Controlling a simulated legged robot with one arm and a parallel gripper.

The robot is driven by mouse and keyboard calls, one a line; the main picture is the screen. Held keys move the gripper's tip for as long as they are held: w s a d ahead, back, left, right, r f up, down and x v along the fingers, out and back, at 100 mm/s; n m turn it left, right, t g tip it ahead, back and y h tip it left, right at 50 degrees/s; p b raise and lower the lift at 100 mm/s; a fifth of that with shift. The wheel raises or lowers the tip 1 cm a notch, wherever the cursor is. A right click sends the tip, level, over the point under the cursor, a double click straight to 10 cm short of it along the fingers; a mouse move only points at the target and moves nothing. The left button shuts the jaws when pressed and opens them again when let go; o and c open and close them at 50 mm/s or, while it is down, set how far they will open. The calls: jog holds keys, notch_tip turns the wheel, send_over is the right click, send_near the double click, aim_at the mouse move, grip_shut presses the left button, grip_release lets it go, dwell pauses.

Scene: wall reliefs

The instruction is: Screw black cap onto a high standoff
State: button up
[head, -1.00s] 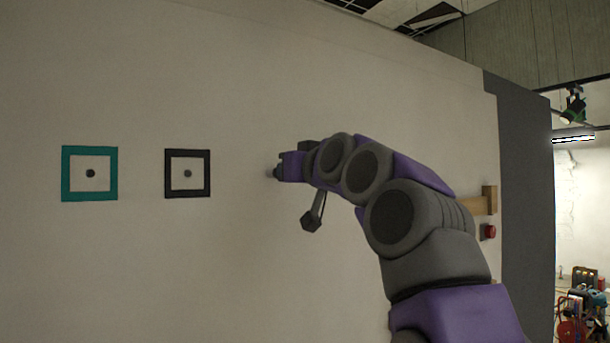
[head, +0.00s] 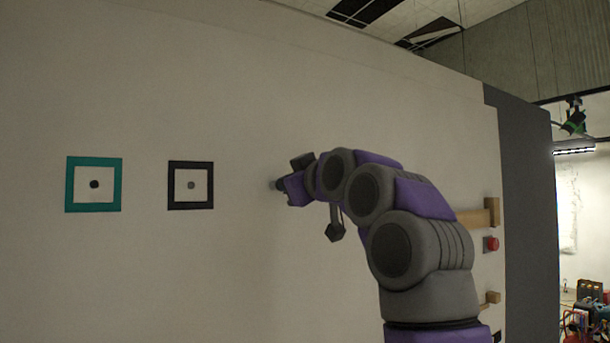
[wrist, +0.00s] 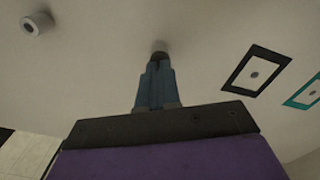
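My gripper (head: 279,184) is at the wall (head: 230,260), to the right of the black square frame in the head view. In the wrist view its blue-grey fingers (wrist: 156,85) are close together around a small dark piece, which looks like the black cap (wrist: 160,56). The cap faces a pale round standoff (wrist: 160,45) on the wall, lined up with it and very near or touching; I cannot tell which. My fingers partly hide the standoff. Another pale round standoff (wrist: 37,24) with a dark centre shows at the upper left of the wrist view.
A teal square frame (head: 70,185) with a black dot and a black square frame (head: 190,206) with a grey dot are on the wall to the left. Wooden pegs (head: 492,212) and a red button (head: 491,244) stick out at the right. The wall between is clear.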

jog(key=n+p, duration=0.1)
jog(key=n, duration=0.2)
jog(key=n+p, duration=0.2)
jog(key=n, duration=0.2)
jog(key=n+p, duration=0.2)
jog(key=n, duration=0.2)
jog(key=shift+a+f, duration=0.2)
jog(key=shift+f, duration=0.1)
grip_shut()
